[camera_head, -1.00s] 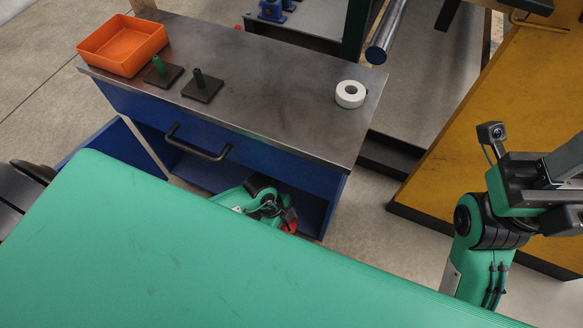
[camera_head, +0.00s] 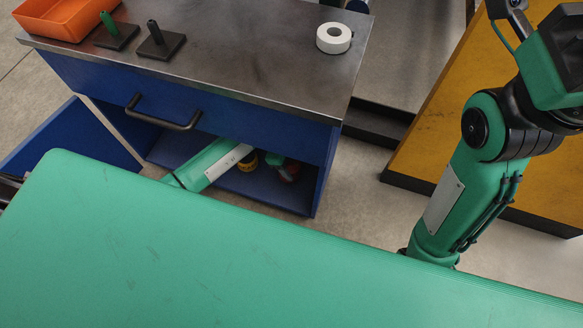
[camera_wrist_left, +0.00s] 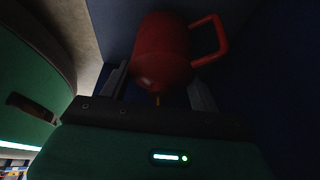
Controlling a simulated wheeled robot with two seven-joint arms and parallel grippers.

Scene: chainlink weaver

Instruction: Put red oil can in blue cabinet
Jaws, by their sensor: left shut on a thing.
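The red oil can (camera_wrist_left: 162,48), with a loop handle on its right, is between the two fingers of my left gripper (camera_wrist_left: 157,92) in the left wrist view. The gripper is shut on it. In the head view my left arm reaches into the open lower compartment of the blue cabinet (camera_head: 232,118). Dark blue walls surround the can in the wrist view. My right gripper is out of view; only its arm shows at the right.
The cabinet door (camera_head: 72,140) stands open at the left. On the cabinet top are an orange bin (camera_head: 65,22), two dark stands and a white tape roll (camera_head: 333,38). A small yellow-and-dark thing (camera_head: 247,160) is in the compartment. A yellow panel (camera_head: 440,135) stands at the right.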

